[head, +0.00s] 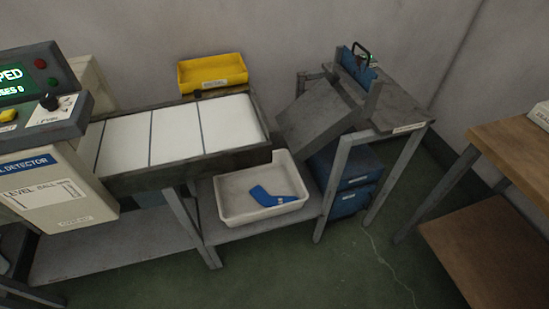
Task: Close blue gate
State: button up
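A blue gate panel (358,68) with a dark loop handle (361,52) stands at the back of the grey stand on the right. It is tilted and sits at the upper end of a sloping grey chute (322,115). The chute hides part of it, and I cannot tell how far open it is. My gripper is not in view.
A conveyor (178,132) lies left of the chute. Below them, a white tray (234,208) holds a blue sock (275,197). A yellow bin (212,73), blue boxes (352,172) and a wooden table (515,150) surround it. Green floor in front is clear.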

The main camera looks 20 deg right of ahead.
aim_at(361, 71)
jog(key=i+l+u, duration=0.15)
jog(key=i, duration=0.25)
jog(key=i+u, duration=0.2)
jog(key=i, duration=0.15)
jog(key=i+l+u, duration=0.15)
jog(key=i+l, duration=0.1)
jog(key=i, duration=0.1)
